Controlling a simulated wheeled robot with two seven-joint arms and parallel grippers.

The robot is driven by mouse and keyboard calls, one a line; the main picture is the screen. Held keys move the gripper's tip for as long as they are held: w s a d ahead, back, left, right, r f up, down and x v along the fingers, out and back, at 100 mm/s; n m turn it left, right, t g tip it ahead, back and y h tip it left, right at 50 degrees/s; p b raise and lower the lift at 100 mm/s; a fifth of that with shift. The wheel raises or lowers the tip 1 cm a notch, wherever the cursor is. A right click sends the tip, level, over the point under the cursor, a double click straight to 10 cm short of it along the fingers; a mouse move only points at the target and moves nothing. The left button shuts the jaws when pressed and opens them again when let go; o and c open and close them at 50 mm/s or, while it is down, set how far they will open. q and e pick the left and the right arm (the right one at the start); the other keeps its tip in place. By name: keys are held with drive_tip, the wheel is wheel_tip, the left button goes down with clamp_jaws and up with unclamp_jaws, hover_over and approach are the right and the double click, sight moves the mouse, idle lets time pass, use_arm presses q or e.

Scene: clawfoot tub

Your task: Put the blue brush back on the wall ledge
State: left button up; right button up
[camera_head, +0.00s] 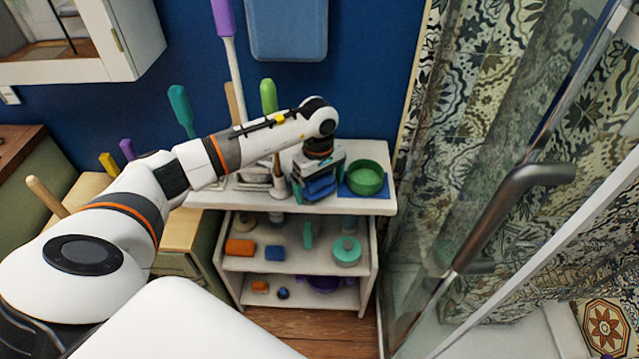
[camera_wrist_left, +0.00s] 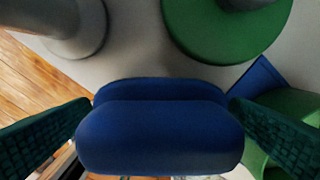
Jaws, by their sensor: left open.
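My left gripper (camera_head: 318,172) reaches down over the top of a white shelf unit (camera_head: 340,205) against the dark blue wall. Below its fingers is a blue object (camera_head: 318,190), which looks like the blue brush. In the left wrist view the rounded blue brush (camera_wrist_left: 160,135) lies between the two dark green finger pads of my left gripper (camera_wrist_left: 160,128). The jaws are open, one pad close on each side; I cannot tell if they touch it. The brush's underside is hidden. I cannot pick out a separate wall ledge for certain. My right gripper is out of view.
A green bowl (camera_head: 365,180) on a blue square stands just right of the gripper. Tall-handled brushes, including a green-handled one (camera_head: 268,95), stand at the back left. A glass door with a handle (camera_head: 510,200) is at the right. The lower shelves hold several small items.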

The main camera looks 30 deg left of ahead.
use_arm(q)
drive_tip(key=shift+a+r+p, duration=0.1)
drive_tip(key=shift+r+p, duration=1.95)
drive_tip(key=shift+r, duration=1.75)
drive_tip(key=shift+r, duration=0.1)
wheel_tip(320, 180, up, 12)
drive_tip(key=b, duration=0.1)
drive_tip(key=shift+a+b, duration=0.15)
drive_tip(key=shift+b, duration=0.2)
